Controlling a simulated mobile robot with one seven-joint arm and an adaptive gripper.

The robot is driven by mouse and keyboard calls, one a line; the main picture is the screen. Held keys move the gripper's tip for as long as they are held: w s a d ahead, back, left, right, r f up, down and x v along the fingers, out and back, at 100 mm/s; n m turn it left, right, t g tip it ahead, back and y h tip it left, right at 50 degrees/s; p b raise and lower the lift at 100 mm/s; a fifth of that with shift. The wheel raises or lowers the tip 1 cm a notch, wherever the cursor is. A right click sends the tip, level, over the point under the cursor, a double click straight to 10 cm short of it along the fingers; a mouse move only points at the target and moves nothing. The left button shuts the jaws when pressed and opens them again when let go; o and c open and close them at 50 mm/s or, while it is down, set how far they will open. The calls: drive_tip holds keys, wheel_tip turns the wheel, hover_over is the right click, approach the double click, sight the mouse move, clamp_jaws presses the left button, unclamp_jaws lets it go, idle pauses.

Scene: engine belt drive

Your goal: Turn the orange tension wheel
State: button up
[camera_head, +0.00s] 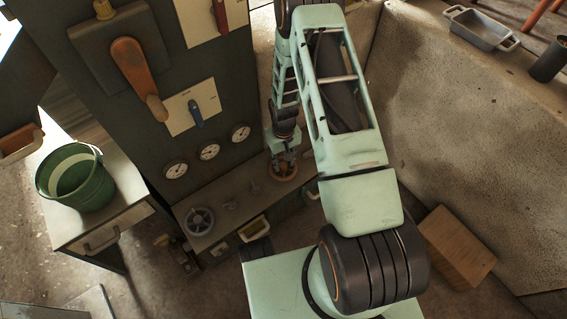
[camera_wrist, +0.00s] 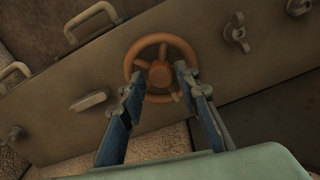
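The orange tension wheel (camera_wrist: 162,45) is a spoked ring on a dark panel, at the upper middle of the wrist view. In the head view the wheel (camera_head: 283,173) sits on the console ledge, partly hidden under my gripper (camera_head: 284,158). In the wrist view my gripper (camera_wrist: 160,82) is open, with its two blue-grey fingers apart. The fingertips overlap the lower part of the wheel, one to each side of its hub. Nothing shows between the fingers except the wheel behind them. I cannot tell whether the tips touch it.
A grey wheel (camera_head: 199,220) and small wing-shaped knobs (camera_head: 229,205) share the ledge to the left. A wing knob (camera_wrist: 237,32) shows right of the wheel, and handles (camera_wrist: 92,20) to its left. Gauges (camera_head: 210,151) and an orange lever (camera_head: 137,75) are on the cabinet behind.

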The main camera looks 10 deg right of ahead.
sight(284, 166)
wheel_tip(284, 166, up, 11)
drive_tip(key=shift+f, duration=0.2)
idle(0.8)
